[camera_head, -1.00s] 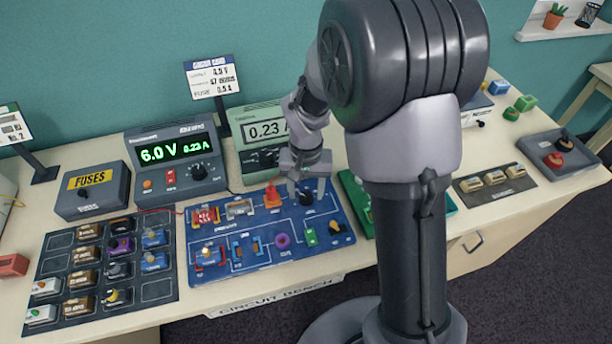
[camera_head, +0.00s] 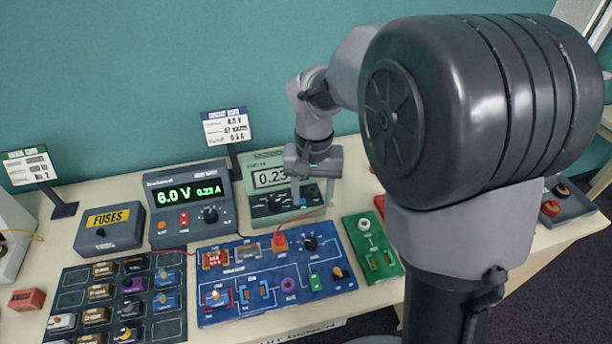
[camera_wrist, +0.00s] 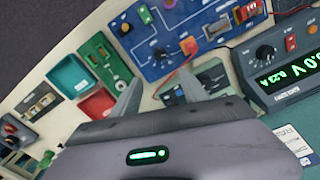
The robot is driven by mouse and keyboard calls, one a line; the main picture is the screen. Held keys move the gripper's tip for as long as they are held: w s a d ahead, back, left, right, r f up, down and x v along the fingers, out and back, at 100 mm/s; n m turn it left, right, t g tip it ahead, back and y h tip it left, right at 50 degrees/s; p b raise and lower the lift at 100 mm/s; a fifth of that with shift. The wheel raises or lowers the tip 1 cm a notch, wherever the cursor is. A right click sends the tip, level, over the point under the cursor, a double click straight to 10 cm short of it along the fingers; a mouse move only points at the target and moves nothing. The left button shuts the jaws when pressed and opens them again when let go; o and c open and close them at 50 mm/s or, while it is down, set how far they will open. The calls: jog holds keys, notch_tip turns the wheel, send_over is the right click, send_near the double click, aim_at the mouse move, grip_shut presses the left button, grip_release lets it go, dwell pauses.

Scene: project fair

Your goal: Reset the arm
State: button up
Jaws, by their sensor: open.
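My gripper (camera_head: 312,192) is open and empty. A black knob (camera_head: 311,243) sits at the upper right of the board, clear of the fingers. An orange part (camera_head: 279,241) stands beside it with a red wire.
A power supply (camera_head: 160,238) shows 6.0 V and 0.23 A. A fuse box (camera_head: 110,238) and a dark parts tray (camera_head: 70,297) lie to the left. A green board (camera_head: 361,258) is to the right. My arm hides much of the right side of the bench.

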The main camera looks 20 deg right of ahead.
jog(key=s+a+r+t+b, duration=0.1)
jog(key=s+t+b, duration=0.1)
jog(key=s, duration=0.4)
jog(key=s+a+r+t+y+b, duration=0.1)
jog(key=s+t+b, duration=0.1)
jog(key=s, duration=0.4)
jog(key=s+a+r+t+y+b, duration=0.1)
jog(key=s+r+b, duration=0.1)
jog(key=s, duration=0.5)
jog(key=shift+a+m+t+b, duration=0.35)
jog(key=shift+m+t, duration=0.05)
dwell(0.5)
